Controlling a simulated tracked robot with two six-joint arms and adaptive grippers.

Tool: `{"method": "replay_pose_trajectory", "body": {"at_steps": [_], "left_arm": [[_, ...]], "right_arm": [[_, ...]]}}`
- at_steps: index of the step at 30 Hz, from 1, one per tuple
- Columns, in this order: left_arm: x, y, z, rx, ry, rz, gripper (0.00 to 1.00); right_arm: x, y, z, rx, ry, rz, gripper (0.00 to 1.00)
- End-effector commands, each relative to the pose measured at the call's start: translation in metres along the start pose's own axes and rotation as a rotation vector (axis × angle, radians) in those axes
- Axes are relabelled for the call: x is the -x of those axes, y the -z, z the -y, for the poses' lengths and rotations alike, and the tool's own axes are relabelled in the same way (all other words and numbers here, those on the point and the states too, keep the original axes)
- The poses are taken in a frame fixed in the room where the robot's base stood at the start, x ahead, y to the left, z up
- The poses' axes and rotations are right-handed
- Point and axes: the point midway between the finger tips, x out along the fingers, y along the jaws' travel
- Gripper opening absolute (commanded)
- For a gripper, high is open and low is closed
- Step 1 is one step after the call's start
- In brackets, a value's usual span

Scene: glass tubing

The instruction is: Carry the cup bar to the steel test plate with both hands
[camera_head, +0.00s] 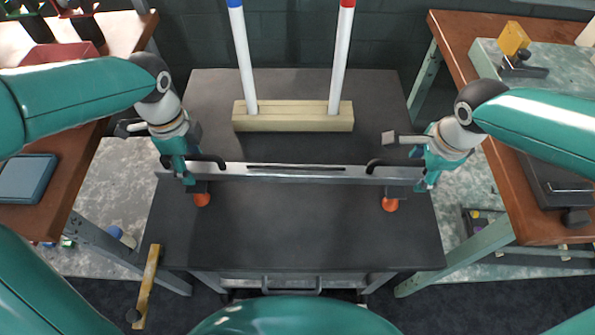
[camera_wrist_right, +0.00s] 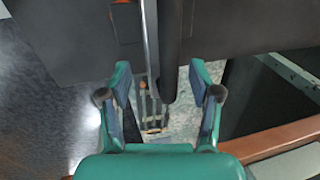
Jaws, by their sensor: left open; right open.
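The cup bar (camera_head: 290,180) is a long pale metal bar with dark handles and an orange cup (camera_head: 390,204) below each end. It lies crosswise over the dark cart top. My left gripper (camera_head: 188,170) is open at the bar's left end, beside a black handle. My right gripper (camera_head: 422,172) is open at the right end. In the right wrist view, my right gripper (camera_wrist_right: 161,78) has its fingers spread, with the bar's end and dark handle (camera_wrist_right: 170,50) extending between them, apart from both. I cannot tell which surface is the steel test plate.
Two white tubes, blue-tipped (camera_head: 243,55) and red-tipped (camera_head: 341,60), stand in a wooden block (camera_head: 293,116) behind the bar. Brown benches stand left (camera_head: 60,190) and right (camera_head: 500,180). The dark cart top (camera_head: 295,235) is clear in front of the bar.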

Motion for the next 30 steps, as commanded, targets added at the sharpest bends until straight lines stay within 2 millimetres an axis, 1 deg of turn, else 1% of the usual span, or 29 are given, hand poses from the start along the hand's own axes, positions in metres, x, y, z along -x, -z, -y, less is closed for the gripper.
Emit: {"method": "replay_pose_trajectory", "body": {"at_steps": [1, 3, 6, 16, 17, 27, 28, 30], "left_arm": [[-0.006, 0.0, 0.0, 0.001, -0.002, 0.0, 0.6], [-0.013, 0.0, 0.0, 0.001, -0.003, 0.0, 0.6], [-0.018, 0.0, 0.0, 0.0, -0.001, 0.0, 0.6], [-0.021, 0.0, 0.0, 0.0, 0.001, 0.0, 0.6], [-0.021, 0.0, 0.0, 0.0, 0.001, 0.0, 0.59], [-0.021, 0.0, 0.0, 0.0, 0.0, 0.0, 0.02], [-0.021, 0.0, 0.0, 0.0, 0.0, 0.0, 0.0], [-0.021, 0.0, 0.0, 0.0, 0.0, 0.0, 0.0]], "right_arm": [[-0.006, 0.0, 0.0, -0.001, -0.002, -0.001, 0.63], [-0.013, 0.0, -0.001, 0.0, -0.003, 0.0, 0.63], [-0.018, 0.0, 0.0, 0.0, -0.001, 0.0, 0.63], [-0.021, 0.0, 0.0, 0.0, 0.001, 0.0, 0.63], [-0.021, 0.0, 0.0, 0.0, 0.001, 0.0, 0.61], [-0.021, 0.0, 0.0, 0.0, 0.001, 0.0, 0.05], [-0.021, 0.0, 0.0, 0.0, 0.001, 0.0, 0.0], [-0.02, 0.0, 0.0, 0.0, 0.001, 0.0, 0.0]]}}
